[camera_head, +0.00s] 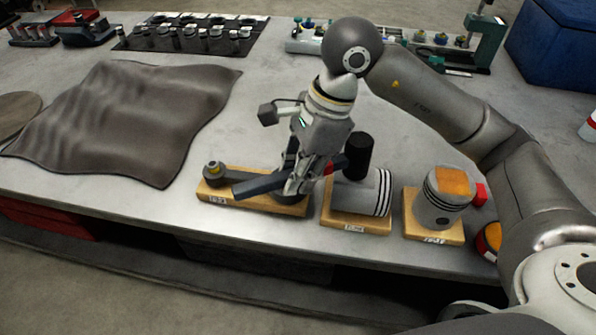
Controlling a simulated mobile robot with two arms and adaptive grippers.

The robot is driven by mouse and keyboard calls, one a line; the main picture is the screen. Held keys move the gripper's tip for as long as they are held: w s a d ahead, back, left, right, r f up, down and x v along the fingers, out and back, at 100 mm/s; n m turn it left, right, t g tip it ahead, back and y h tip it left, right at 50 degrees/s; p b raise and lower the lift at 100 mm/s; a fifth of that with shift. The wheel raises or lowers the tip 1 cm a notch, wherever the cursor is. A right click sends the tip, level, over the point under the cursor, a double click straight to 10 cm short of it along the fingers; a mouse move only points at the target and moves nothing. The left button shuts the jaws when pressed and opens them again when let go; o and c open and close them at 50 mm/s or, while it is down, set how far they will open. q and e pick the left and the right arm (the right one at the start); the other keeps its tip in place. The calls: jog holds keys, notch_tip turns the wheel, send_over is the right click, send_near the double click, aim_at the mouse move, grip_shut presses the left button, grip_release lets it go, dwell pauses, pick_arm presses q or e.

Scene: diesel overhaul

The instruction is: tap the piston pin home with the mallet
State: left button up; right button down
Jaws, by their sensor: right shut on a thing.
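My right gripper (302,182) is shut on the handle of the mallet (262,184). The mallet's dark handle points left over the left wooden block. Its black head (358,157) shows above and behind a grey piston (367,192) that lies on its side on the middle block, ring grooves to the right; I cannot tell whether they touch. A dark connecting rod (214,174) lies on the left block, partly hidden by mallet and gripper. Another piston (447,200) stands upright on the right block, orange on top. I cannot make out the piston pin. My left gripper is out of view.
A dark cloth (125,115) covers the left of the grey table (270,85). At the back are a black mat with several parts (190,35) and a green press-like tool (485,40). A red object (480,194) and an orange-topped round one (489,240) sit near the right piston.

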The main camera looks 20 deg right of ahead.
notch_tip(320, 180, up, 7)
jog(key=p, duration=0.4)
jog(key=shift+r, duration=0.1)
